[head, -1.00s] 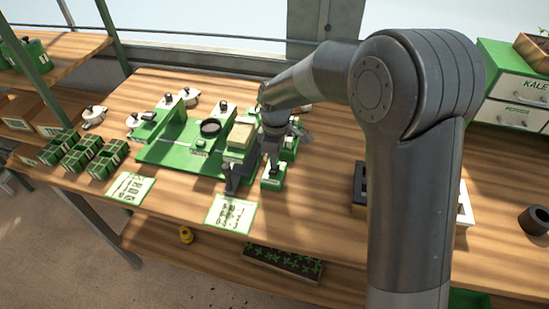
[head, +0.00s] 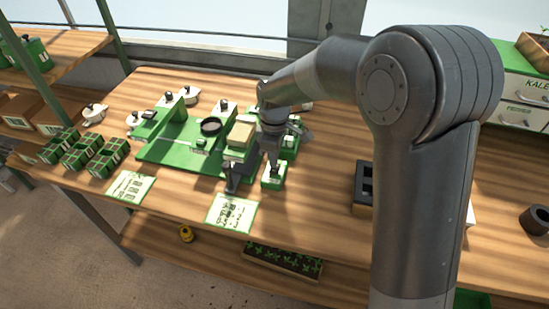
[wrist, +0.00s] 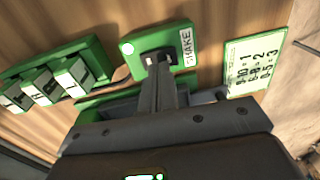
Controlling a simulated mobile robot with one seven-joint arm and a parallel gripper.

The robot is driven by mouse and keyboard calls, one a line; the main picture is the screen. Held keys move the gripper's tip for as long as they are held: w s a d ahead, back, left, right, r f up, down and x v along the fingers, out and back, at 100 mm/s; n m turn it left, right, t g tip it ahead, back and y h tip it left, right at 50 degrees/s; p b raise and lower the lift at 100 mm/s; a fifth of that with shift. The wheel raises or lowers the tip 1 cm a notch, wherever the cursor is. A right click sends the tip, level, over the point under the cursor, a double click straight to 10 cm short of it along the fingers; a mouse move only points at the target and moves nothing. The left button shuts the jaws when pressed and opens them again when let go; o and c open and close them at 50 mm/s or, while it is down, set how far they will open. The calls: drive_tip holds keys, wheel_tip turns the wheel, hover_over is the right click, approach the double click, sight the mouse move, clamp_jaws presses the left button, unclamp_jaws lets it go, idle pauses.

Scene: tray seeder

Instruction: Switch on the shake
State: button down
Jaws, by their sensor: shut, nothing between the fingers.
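The shake switch is a small green box with a white SHAKE label (wrist: 187,47), seen at the top middle of the wrist view. In the head view the green box (head: 273,178) stands at the front right of the green seeder (head: 165,152). My gripper (wrist: 160,72) is shut and empty, its fingers together over the dark rocker in the box's top face. In the head view my gripper (head: 271,163) points down at the box. The fingers hide part of the rocker, so I cannot tell which way it is tipped or whether they touch it.
A bank of several small switches (wrist: 50,85) is left of the box in the wrist view. A printed card (head: 231,213) lies in front of the seeder. Green pots (head: 82,152) stand at the left. A dark tray (head: 363,185) is to the right.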

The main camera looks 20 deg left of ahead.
wheel_tip(320, 180, up, 12)
drive_tip(key=w, duration=0.2)
drive_tip(key=s+d+r+m+t, duration=0.25)
drive_tip(key=d+r+m, duration=0.2)
drive_tip(key=d, duration=0.35)
drive_tip(key=s+d+r+m+t, duration=0.1)
drive_tip(key=s+d+m+t, duration=0.3)
drive_tip(key=s+d+m, duration=0.9)
drive_tip(key=s+d, duration=0.6)
drive_tip(key=d, duration=0.3)
drive_tip(key=shift+r, duration=0.25)
drive_tip(key=c, duration=2.1)
unclamp_jaws()
drive_tip(key=shift+m, duration=0.25)
